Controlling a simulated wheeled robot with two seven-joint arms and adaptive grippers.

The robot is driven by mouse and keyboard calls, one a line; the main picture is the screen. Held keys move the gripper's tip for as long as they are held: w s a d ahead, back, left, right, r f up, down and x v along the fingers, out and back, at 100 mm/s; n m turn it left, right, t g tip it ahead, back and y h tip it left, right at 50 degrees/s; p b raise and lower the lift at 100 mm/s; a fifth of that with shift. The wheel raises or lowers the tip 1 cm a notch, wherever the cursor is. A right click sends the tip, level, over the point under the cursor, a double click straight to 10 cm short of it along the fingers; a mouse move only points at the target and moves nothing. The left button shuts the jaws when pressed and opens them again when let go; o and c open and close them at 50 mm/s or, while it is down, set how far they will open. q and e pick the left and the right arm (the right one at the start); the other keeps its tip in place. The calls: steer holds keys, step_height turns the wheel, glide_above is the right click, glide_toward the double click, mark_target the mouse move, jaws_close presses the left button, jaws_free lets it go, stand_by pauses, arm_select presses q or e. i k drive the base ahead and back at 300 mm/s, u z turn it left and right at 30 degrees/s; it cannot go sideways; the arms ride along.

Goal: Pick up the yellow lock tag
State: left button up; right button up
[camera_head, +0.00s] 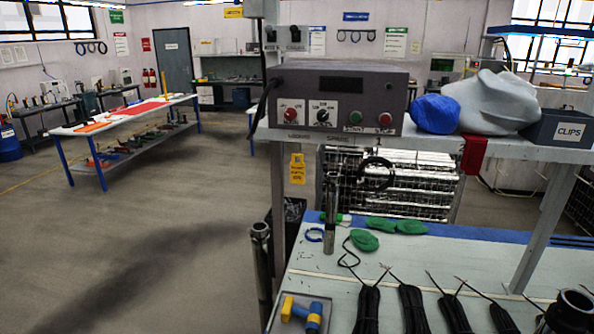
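A yellow tag (298,169) with dark print hangs beside the grey post under the shelf, left of the wire crate. It is upright, and what holds it at the top is too small to tell. Neither of my grippers shows in the head view, so nothing is seen touching the tag.
A grey control box (330,95) sits on the shelf (430,143) above the tag. A metal tube (330,220) stands upright on the bench (310,270), and another tube (261,265) stands at its left edge. Black cable bundles (412,310) lie at the front. Open floor lies left.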

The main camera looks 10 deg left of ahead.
mark_target(297, 170)
steer(key=u, duration=1.6)
steer(key=i, duration=0.95)
steer(key=z, duration=2.65)
